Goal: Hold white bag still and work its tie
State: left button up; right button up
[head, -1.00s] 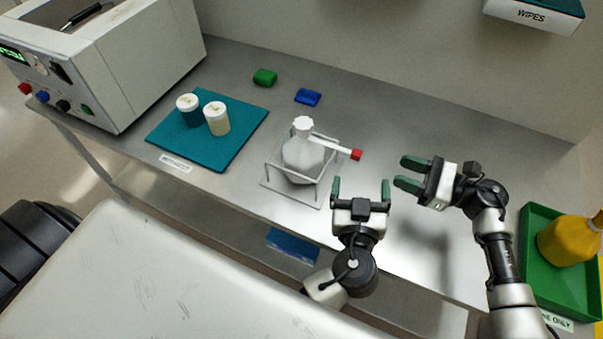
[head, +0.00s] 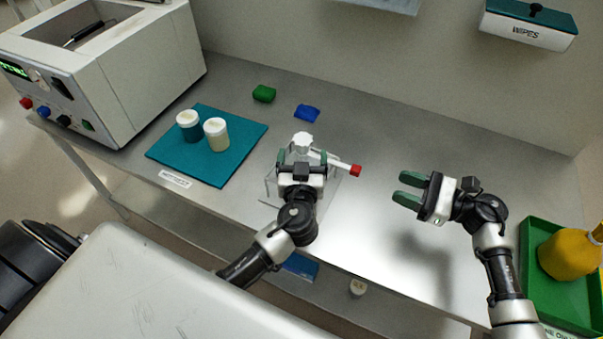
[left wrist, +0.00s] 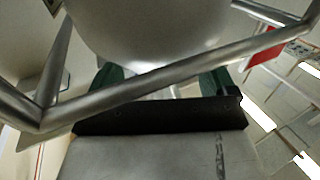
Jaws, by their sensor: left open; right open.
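The white bag (head: 303,142) stands in a wire stand (head: 330,190) on the bench; its gathered neck shows above my left gripper, which hides most of its body. Its white tie ends in a red tab (head: 355,171) pointing right. My left gripper (head: 301,156) is open, with a green finger to either side of the bag in the head view. In the left wrist view the bag's rounded body (left wrist: 150,25) lies beyond a stand rail (left wrist: 150,87) that crosses before the fingers; I cannot tell whether they touch the bag. My right gripper (head: 405,189) is open and empty, right of the tab.
A teal mat (head: 235,155) with two white-lidded jars stands left of the stand. A green block (head: 264,94) and a blue block (head: 307,112) lie behind. A green tray (head: 535,235) with a yellow bag (head: 570,250) is at the right. The bench between the right gripper and back wall is clear.

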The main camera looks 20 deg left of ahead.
pick_arm(q)
jog(key=shift+x, duration=0.9)
jog(key=c, duration=1.2)
jog(key=shift+s, duration=0.1)
jog(key=shift+c, duration=0.4)
jog(key=shift+f, duration=0.1)
